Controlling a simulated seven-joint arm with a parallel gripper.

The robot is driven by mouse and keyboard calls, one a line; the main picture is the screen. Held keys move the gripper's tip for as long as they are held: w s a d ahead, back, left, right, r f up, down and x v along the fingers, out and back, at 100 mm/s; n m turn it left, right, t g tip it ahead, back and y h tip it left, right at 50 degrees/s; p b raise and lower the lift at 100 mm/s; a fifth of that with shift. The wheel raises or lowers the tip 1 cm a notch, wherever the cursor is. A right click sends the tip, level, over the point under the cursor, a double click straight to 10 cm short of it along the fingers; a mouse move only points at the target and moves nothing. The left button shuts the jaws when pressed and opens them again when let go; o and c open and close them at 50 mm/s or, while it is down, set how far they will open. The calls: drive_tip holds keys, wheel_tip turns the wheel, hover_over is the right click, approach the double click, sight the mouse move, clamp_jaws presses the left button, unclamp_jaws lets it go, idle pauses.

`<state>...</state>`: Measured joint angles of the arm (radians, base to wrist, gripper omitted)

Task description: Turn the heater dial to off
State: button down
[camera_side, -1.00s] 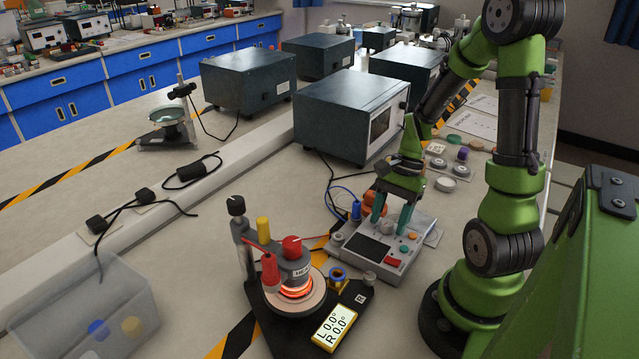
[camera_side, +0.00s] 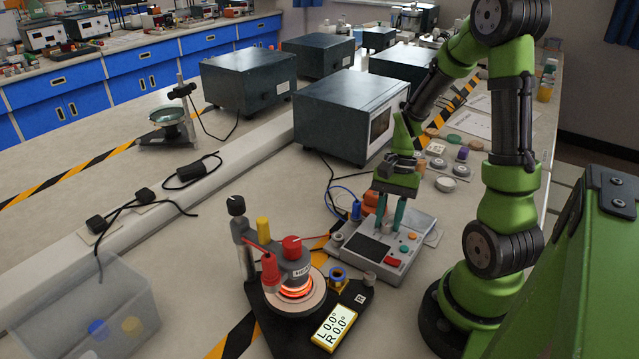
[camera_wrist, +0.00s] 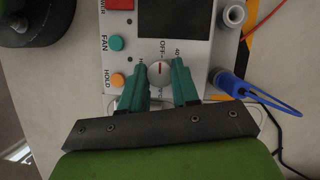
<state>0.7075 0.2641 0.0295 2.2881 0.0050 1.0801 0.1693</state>
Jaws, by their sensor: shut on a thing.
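The heater dial (camera_wrist: 160,73) is a pale round knob with a red mark on the grey control panel (camera_wrist: 120,72). The mark lies roughly along the line to the printed OFF just above it in the wrist view; a 40 is printed to the right. My gripper (camera_wrist: 162,80) has one teal finger on each side of the dial and is shut on it. In the side view the control panel (camera_side: 352,262) sits on the bench, and my gripper (camera_side: 390,222) reaches down to it. The fingers hide most of the dial there.
An orange HOLD button (camera_wrist: 118,80) and a green FAN button (camera_wrist: 116,43) lie left of the fingers. A blue plug (camera_wrist: 229,82) with a cable is at the right. A device with a glowing ring (camera_side: 295,292) stands left of the panel. A dark oven (camera_side: 345,115) is behind.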

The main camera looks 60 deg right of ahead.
drive_tip(key=c, duration=0.8)
unclamp_jaws()
drive_tip(key=shift+r, duration=0.1)
drive_tip(key=v, duration=1.6)
drive_tip(key=shift+d+r, duration=0.15)
drive_tip(key=shift+r, duration=0.2)
drive_tip(key=a+r+n+t, duration=0.1)
drive_tip(key=a+n+t, duration=0.1)
drive_tip(key=a+n, duration=0.2)
drive_tip(key=a+r+n+t+h, duration=0.1)
drive_tip(key=a+n+t, duration=0.2)
drive_tip(key=a, duration=0.7)
drive_tip(key=a+r+n+t+h, duration=0.1)
drive_tip(key=a+n+t, duration=0.2)
drive_tip(key=a, duration=0.4)
drive_tip(key=shift+w+a+r+n, duration=0.15)
drive_tip(key=shift+r+n, duration=0.2)
drive_tip(key=shift+n, duration=0.45)
